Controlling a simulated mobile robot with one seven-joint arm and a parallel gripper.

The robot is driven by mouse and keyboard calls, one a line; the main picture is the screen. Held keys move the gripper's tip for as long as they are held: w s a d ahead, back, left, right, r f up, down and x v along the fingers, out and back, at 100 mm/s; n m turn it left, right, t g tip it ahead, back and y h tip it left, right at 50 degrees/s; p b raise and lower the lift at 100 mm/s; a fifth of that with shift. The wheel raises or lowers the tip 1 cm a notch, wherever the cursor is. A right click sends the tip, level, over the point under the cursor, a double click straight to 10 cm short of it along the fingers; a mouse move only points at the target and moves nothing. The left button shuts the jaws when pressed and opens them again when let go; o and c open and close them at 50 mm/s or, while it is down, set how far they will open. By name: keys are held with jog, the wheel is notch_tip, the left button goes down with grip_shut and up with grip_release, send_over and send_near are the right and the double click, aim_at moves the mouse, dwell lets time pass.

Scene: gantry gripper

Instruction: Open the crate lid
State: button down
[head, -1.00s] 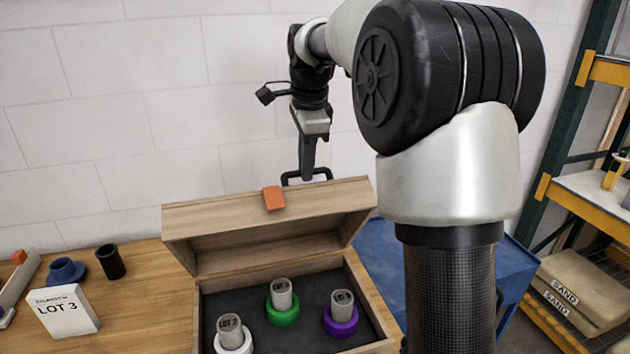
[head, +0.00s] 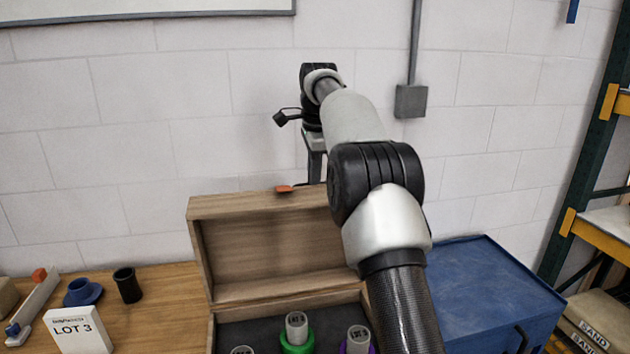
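The wooden crate's lid (head: 265,240) stands raised, close to upright, with its hollow inside facing me. An orange latch tab (head: 285,189) sits on its top edge. The lid's right part is hidden behind my arm. The crate body (head: 212,335) is below, its lower part cut off by the picture's edge. My gripper (head: 315,166) is at the lid's top edge, on its far side. Its fingertips and the lid's handle are hidden, so I cannot tell whether it holds the handle.
Inside the crate are grey-capped items with a green ring (head: 297,340) and a purple ring. A LOT 3 card (head: 76,330), a blue part (head: 82,292) and a black cup (head: 127,285) stand left. A blue cabinet (head: 490,290) is right; the wall is behind.

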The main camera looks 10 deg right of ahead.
jog(key=shift+f, duration=0.35)
jog(key=c, duration=1.8)
grip_release()
jog(key=shift+o, duration=0.2)
jog(key=shift+r, duration=0.15)
jog(key=shift+r, duration=0.1)
jog(key=shift+s, duration=0.1)
